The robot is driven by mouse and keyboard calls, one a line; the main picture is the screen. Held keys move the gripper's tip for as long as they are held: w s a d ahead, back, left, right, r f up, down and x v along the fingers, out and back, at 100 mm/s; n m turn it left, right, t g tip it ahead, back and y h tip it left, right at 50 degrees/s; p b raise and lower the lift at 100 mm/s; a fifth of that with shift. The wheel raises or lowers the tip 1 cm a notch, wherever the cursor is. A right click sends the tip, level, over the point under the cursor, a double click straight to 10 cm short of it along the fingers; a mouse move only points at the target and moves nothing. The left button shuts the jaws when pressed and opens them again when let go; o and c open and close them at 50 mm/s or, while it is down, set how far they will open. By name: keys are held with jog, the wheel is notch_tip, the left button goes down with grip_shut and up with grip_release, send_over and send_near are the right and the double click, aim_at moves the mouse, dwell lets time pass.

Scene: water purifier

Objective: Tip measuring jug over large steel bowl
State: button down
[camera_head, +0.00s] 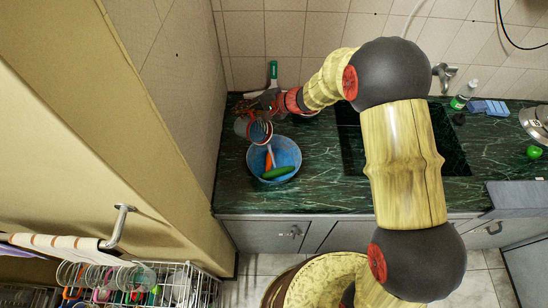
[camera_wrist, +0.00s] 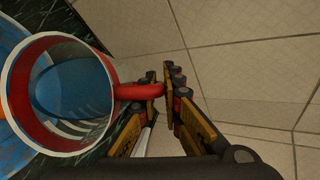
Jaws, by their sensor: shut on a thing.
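The bowl (camera_head: 289,147) looks blue rather than bare steel and stands on the counter. An orange carrot (camera_head: 268,161) and a green cucumber (camera_head: 277,173) lie in it.
The dark green marble counter (camera_head: 320,190) is clear right of the bowl. A green-handled utensil (camera_head: 273,70) stands by the tiled wall behind my gripper. A tall cream panel stands close on the left. A bottle (camera_head: 463,94), blue sponge (camera_head: 488,107) and pot lid (camera_head: 537,121) are far right.

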jog(key=shift+s+d+r+y+b, duration=0.15)
jog(key=shift+s+d+y+b, duration=0.2)
jog(key=shift+b, duration=0.9)
jog(key=shift+s+d+r+n+t+y+b, duration=0.2)
jog(key=shift+s+d+r+t+y+b, duration=0.05)
jog(key=shift+r+t+y+b, duration=0.25)
jog(key=shift+s+d+r+n+t+y+b, duration=0.25)
jog(key=shift+r+t+b, duration=0.1)
jog(key=shift+b, duration=0.25)
jog(key=shift+b, duration=0.3)
